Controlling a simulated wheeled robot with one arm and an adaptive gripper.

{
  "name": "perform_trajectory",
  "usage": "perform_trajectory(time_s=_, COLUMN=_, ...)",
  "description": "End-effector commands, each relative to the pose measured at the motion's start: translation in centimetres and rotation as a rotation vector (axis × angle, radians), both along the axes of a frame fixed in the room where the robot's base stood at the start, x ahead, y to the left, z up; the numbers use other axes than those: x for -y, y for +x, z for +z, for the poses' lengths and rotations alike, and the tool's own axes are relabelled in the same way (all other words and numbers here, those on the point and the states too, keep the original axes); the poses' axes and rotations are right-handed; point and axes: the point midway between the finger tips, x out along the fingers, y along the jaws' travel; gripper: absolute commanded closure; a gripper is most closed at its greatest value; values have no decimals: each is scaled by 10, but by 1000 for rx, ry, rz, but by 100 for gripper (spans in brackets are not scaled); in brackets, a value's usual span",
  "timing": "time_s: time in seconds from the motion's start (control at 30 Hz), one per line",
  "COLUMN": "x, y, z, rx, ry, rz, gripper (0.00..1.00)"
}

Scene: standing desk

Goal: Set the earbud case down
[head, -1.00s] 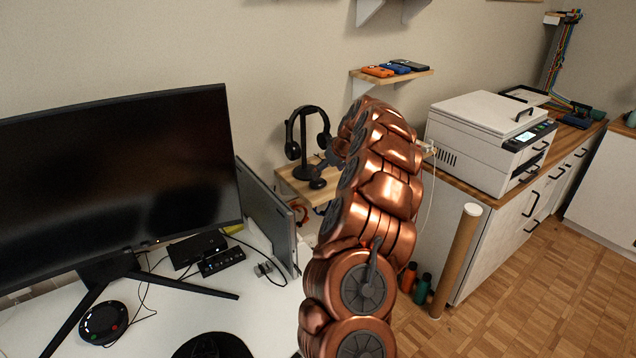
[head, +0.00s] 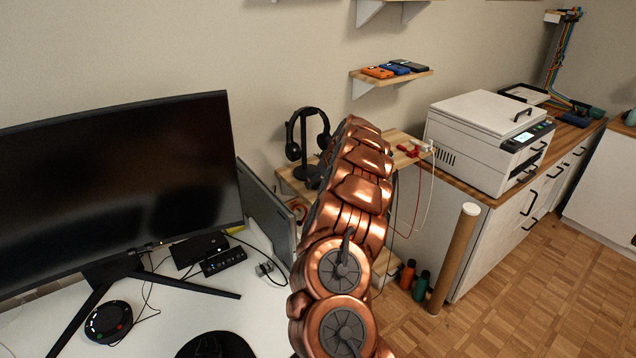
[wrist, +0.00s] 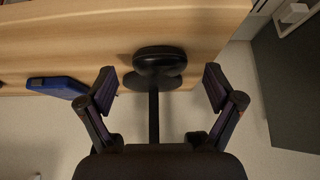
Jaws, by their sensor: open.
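A black rounded object that looks like the earbud case (wrist: 160,60) is on the wooden shelf (wrist: 60,35) in the wrist view, near its edge. A dark round shape lies just below it, with a dark upright bar between my fingers; I cannot tell what these belong to. My gripper (wrist: 158,88) is open, a finger on each side, with gaps between the fingers and the case. The case is not discernible there.
A headphone stand with black headphones (head: 293,138) stands close left of my arm. Red and white cables (head: 410,150) lie on the shelf's right part. A blue flat object (wrist: 57,87) is left of my fingers. A monitor (head: 120,185) and printer (head: 490,140) flank the area.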

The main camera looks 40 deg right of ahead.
Motion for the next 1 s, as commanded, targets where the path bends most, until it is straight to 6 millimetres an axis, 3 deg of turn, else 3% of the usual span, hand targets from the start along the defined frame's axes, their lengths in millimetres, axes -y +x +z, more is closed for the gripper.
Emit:
perform_trajectory(time_s=0.47, x=0, y=6, z=-9, rx=1, ry=0, rz=0, gripper=9)
perform_trajectory(time_s=1.0, x=1, y=6, z=-9, rx=1, ry=0, rz=0, gripper=64)
